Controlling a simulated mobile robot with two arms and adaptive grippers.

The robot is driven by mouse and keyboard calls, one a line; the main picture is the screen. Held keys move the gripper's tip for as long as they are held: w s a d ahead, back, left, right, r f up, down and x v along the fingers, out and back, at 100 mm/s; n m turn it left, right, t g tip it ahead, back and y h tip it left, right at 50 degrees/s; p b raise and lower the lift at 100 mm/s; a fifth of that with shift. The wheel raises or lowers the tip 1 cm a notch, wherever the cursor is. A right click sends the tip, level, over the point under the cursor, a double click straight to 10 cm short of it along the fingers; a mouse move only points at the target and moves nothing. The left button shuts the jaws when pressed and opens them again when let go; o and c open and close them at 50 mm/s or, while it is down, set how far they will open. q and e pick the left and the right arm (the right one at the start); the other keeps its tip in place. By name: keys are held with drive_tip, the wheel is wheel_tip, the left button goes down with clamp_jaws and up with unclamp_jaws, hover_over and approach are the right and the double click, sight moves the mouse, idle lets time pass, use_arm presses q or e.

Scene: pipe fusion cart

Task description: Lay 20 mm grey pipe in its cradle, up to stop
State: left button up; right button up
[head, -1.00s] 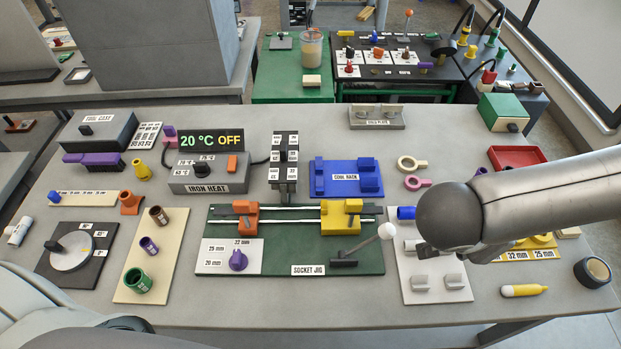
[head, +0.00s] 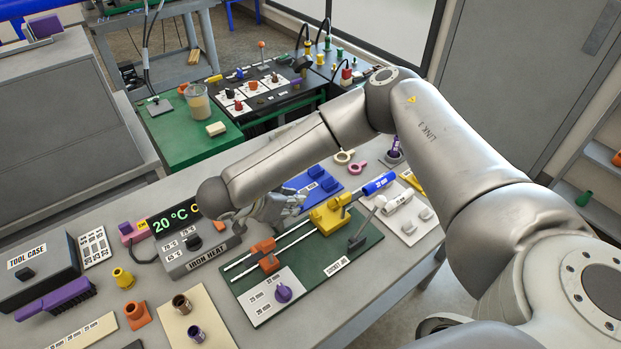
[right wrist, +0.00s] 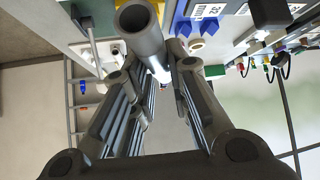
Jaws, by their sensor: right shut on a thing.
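My right gripper (head: 276,207) is over the back of the green socket jig (head: 335,268), beside the iron heater. In the right wrist view (right wrist: 150,60) its fingers are shut on a grey pipe (right wrist: 140,28), whose open round end points out past the fingertips. In the head view I cannot make out the held pipe. On the jig's rails stand an orange clamp (head: 268,264) and a yellow clamp (head: 328,220). A purple knob (head: 283,294) sits on its size plate. Which part is the cradle's stop I cannot tell. My left gripper is out of view.
The iron heater (head: 197,257) with its display stands left of the gripper. A blue cool rack (head: 313,184) is behind the jig. A white pipe rack (head: 407,240) at right holds a blue pipe (head: 379,184) and a grey pipe (head: 398,201). A lever (head: 357,243) rises from the jig.

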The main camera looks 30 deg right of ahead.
sight(319, 216)
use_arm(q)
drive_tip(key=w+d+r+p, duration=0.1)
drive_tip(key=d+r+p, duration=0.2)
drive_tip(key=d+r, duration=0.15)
use_arm(e)
drive_tip(key=shift+w+d+f+m+g+b, duration=0.4)
drive_tip(key=shift+d+f, duration=0.55)
drive_tip(key=shift+d, duration=0.65)
drive_tip(key=shift+w+d+f+m+g+b, duration=0.2)
drive_tip(key=shift+d+f+m+b, duration=0.25)
drive_tip(key=shift+d+f, duration=0.85)
drive_tip(key=shift+w+d+f+m+g+b, duration=0.3)
drive_tip(key=shift+d+f+m+b, duration=0.25)
drive_tip(key=shift+d, duration=1.35)
wheel_tip(319, 216, down, 3)
drive_tip(key=shift+f+b, duration=0.1)
drive_tip(key=shift+b, duration=1)
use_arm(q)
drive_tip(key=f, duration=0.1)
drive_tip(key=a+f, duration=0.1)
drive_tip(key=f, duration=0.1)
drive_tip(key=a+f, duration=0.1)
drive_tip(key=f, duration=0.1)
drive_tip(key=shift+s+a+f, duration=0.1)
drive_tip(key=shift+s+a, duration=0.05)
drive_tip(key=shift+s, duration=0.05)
use_arm(e)
drive_tip(key=shift+s+f, duration=0.1)
drive_tip(key=shift+f, duration=0.05)
